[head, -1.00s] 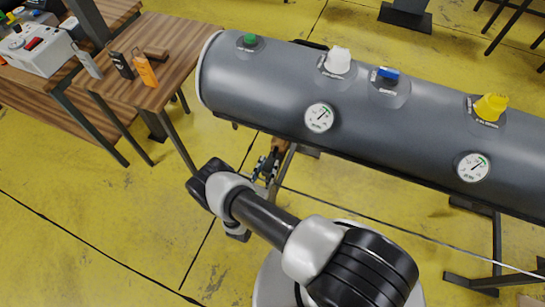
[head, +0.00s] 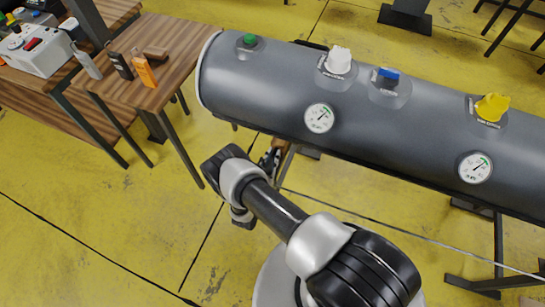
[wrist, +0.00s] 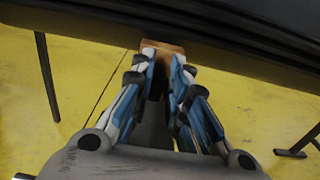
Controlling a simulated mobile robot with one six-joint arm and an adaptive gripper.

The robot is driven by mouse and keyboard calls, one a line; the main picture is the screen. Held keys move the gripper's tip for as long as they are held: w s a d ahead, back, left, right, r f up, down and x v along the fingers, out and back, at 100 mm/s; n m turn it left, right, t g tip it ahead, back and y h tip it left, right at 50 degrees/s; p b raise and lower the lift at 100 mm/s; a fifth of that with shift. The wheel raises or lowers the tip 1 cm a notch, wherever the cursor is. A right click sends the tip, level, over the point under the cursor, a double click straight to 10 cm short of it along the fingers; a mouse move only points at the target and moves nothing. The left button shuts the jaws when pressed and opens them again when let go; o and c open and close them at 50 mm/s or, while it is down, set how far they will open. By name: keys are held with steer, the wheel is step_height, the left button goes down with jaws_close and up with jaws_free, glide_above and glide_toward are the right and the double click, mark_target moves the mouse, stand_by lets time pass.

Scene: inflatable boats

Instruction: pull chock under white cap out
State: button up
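The white cap (head: 338,60) sits on top of the dark grey tube (head: 395,118), second from the tube's left end in the head view. The brown wooden chock (wrist: 163,47) is under the tube's lower edge, straight ahead in the wrist view; it also shows as a small brown patch in the head view (head: 279,144). My gripper (wrist: 164,62) is open, with a gap between its blue-lined fingers. Its fingertips are at the near end of the chock and overlap it in the picture. I cannot tell whether they touch it. The chock's far end is hidden under the tube.
Green (head: 247,41), blue (head: 385,78) and yellow (head: 491,107) caps and two gauges (head: 319,118) are on the tube. A wooden table (head: 178,58) with an orange bottle (head: 143,68) stands left. Dark stand legs are below the tube. Yellow floor is clear at lower left.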

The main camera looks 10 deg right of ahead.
jaws_close()
steer(key=v, duration=0.5)
steer(key=shift+s+f+b, duration=0.1)
steer(key=shift+s+b, duration=0.05)
steer(key=shift+b, duration=0.15)
steer(key=shift+a, duration=0.1)
steer(key=o, duration=0.5)
jaws_free()
steer(key=shift+o, duration=0.2)
steer(key=shift+s+a, duration=0.1)
